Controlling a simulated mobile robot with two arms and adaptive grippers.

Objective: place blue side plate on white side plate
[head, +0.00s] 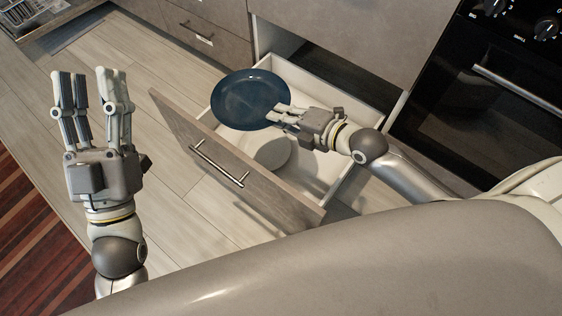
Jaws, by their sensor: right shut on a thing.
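The dark blue side plate (245,98) is held over the far-left part of the open drawer (345,185). My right gripper (281,112) is shut on the plate's right edge. Inside the drawer, a pale round shape (276,152) shows below my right gripper; it looks like white plates, but I cannot tell how many. The blue plate and my gripper hide part of the drawer's inside. I cannot tell whether the blue plate touches anything below it. My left gripper (91,78) is open and empty, away to the left over the floor.
The drawer front (225,165) with its bar handle stands out over the wooden floor (180,215). Grey cabinets (350,30) rise behind the drawer. A black oven (490,110) is at the right. A striped rug (35,245) lies at lower left, and an open dishwasher rack (25,12) shows at upper left.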

